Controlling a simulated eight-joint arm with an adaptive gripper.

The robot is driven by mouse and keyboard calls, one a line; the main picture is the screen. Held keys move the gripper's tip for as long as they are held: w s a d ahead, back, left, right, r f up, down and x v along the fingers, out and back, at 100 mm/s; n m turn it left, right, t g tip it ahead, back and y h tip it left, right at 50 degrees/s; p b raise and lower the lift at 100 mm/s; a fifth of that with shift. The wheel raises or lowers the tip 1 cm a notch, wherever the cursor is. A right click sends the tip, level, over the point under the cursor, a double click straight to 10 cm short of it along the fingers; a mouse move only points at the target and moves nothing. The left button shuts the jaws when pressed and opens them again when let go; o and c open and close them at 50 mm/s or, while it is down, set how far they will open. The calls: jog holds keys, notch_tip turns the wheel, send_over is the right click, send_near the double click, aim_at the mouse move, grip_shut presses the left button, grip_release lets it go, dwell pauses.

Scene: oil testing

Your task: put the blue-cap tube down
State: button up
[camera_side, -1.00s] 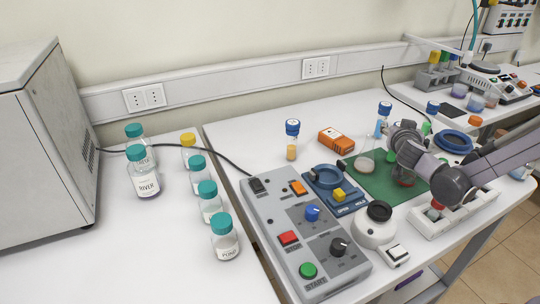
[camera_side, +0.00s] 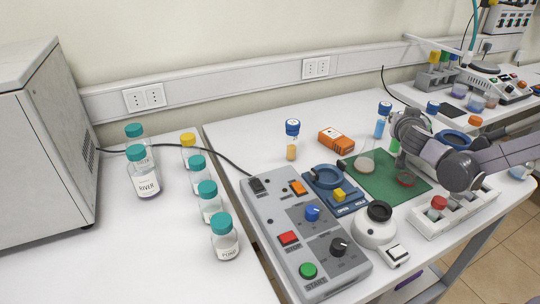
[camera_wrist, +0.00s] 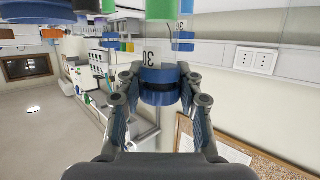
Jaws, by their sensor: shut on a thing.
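My gripper (camera_wrist: 160,92) is shut on the blue cap of a tube (camera_wrist: 159,76) in the wrist view. The tube's clear, marked body and green contents (camera_wrist: 160,9) extend toward the top edge of this view. In the side view my gripper (camera_side: 400,128) is at the right, over the far edge of the green mat (camera_side: 378,185). Green (camera_side: 395,146) shows just below it, and the cap is hidden by the gripper there. Another blue-cap tube, with blue contents (camera_side: 380,129), stands just left of my gripper; it also shows in the wrist view (camera_wrist: 185,28).
A glass vessel (camera_side: 365,163) is on the mat. A white rack (camera_side: 465,213) stands at the right. The control panel (camera_side: 290,215) fills the front. Bare table shows behind the orange box.

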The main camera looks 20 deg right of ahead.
notch_tip(320, 180, up, 8)
jog(key=shift+f, duration=0.25)
notch_tip(320, 180, up, 4)
jog(key=w+a+n+t+y, duration=0.2)
jog(key=a+n+y, duration=0.35)
jog(key=a, duration=1.25)
jog(key=w+a+n+t+y, duration=0.2)
jog(key=a+n+y, duration=0.3)
jog(key=a, duration=1.4)
jog(key=s+a+n+g+y, duration=0.1)
jog(key=s+a+n+y, duration=0.15)
jog(key=s+a, duration=0.55)
jog(key=s+a+n+g+y, duration=0.2)
jog(key=s+a+y, duration=0.2)
jog(key=a, duration=0.7)
jog(key=s+a+n+g+y, duration=0.1)
jog(key=s+a+n+y, duration=0.25)
jog(key=s+a, duration=0.45)
notch_tip(320, 180, down, 15)
jog(key=w+a, duration=0.2)
jog(key=shift+f+m, duration=0.15)
jog(key=shift+m, duration=0.1)
